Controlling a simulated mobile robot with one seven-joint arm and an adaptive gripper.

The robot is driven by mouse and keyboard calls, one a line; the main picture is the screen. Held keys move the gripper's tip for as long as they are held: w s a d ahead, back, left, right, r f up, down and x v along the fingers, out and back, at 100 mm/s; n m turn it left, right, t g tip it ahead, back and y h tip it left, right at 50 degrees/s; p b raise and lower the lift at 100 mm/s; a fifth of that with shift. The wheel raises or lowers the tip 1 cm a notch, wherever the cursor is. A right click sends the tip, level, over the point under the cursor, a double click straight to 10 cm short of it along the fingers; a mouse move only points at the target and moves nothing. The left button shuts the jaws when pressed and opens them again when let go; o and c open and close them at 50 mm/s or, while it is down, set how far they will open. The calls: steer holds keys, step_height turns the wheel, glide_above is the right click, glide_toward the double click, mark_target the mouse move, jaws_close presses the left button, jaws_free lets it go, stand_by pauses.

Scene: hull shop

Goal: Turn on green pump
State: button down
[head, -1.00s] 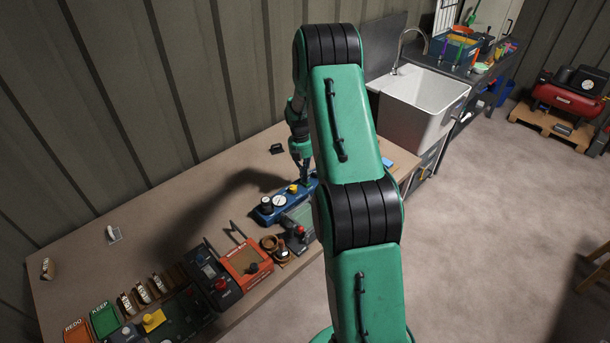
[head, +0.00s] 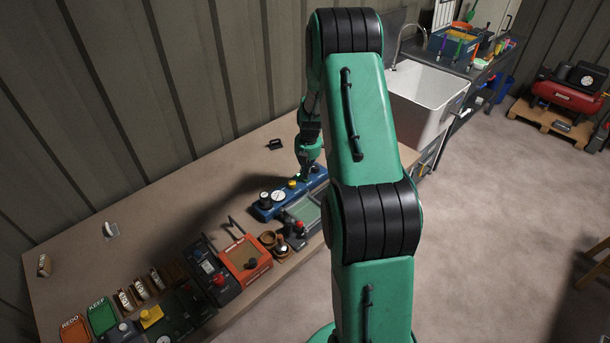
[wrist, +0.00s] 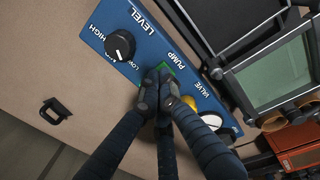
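The blue control panel (head: 262,213) lies on the bench, and it fills the middle of the wrist view (wrist: 150,45). The green pump control (wrist: 168,68) sits beside the PUMP label, partly hidden behind my fingers. My gripper (wrist: 158,82) has its dark fingertips together, right over the green control. I cannot tell whether they touch or press it. In the head view my gripper (head: 305,177) is above the right part of the panel, with nothing seen in it. A black LEVEL knob (wrist: 120,44) is on one side and a yellow valve button (wrist: 189,102) on the other.
A white-faced gauge (wrist: 211,121) is beyond the valve button. A green-topped grey device (head: 303,210) stands close in front of the panel. An orange box (head: 245,257) and several small devices line the bench's front edge. A small black handle (head: 275,144) lies behind.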

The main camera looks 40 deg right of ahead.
steer(key=shift+s+a+f, duration=0.2)
steer(key=shift+s+f, duration=0.25)
steer(key=shift+f, duration=0.15)
steer(key=shift+w+a, duration=0.1)
steer(key=shift+w, duration=0.65)
steer(key=shift+r, duration=0.2)
steer(key=shift+w+r, duration=0.1)
steer(key=shift+r, duration=0.1)
step_height(320, 180, up, 14)
steer(key=s+p, duration=0.1)
steer(key=p, duration=0.1)
steer(key=shift+d+r, duration=0.2)
steer(key=shift+d, duration=0.1)
stand_by(0.3)
